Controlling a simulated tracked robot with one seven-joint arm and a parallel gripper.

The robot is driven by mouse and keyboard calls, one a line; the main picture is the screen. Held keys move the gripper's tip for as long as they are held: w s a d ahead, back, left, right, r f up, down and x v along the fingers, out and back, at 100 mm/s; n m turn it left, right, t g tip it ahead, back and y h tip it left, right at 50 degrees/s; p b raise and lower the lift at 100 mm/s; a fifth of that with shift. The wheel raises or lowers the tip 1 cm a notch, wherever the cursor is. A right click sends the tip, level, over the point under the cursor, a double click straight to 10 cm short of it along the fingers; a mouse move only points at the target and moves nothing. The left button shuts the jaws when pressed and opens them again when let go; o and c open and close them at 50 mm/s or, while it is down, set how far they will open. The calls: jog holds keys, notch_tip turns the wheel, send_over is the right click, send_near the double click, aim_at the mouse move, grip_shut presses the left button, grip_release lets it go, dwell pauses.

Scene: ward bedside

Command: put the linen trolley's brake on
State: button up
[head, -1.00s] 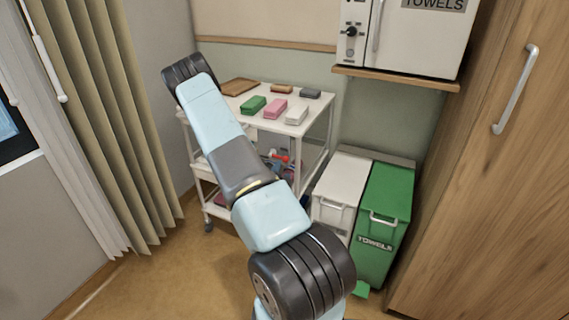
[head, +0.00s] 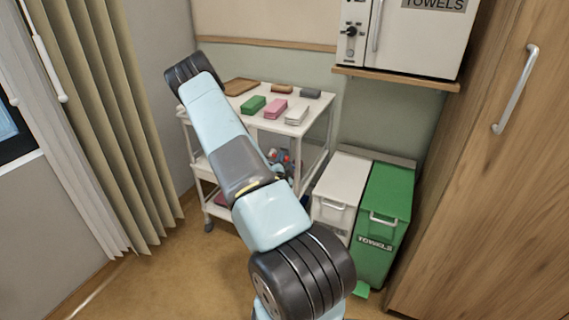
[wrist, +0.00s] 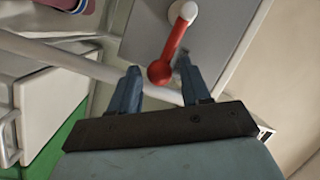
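The white linen trolley (head: 322,122) stands against the back wall in the head view, partly hidden by my arm. In the wrist view a red brake lever (wrist: 173,45) with a ball end is mounted on a grey panel (wrist: 224,35). Its pivot is at the top and the ball end points down and slightly left. My gripper (wrist: 158,66) is open, with its blue fingertips on either side of the ball end. I cannot tell whether either finger touches it. In the head view my arm hides most of the gripper and lever.
Green (head: 253,104), pink (head: 275,108) and pale (head: 297,115) packs lie on the trolley top with a brown tray (head: 239,87). A white bin (head: 341,184) and a green towels bin (head: 385,205) stand close on the right. Curtains (head: 124,120) hang at left.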

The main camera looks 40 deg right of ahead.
grip_shut()
dwell(0.4)
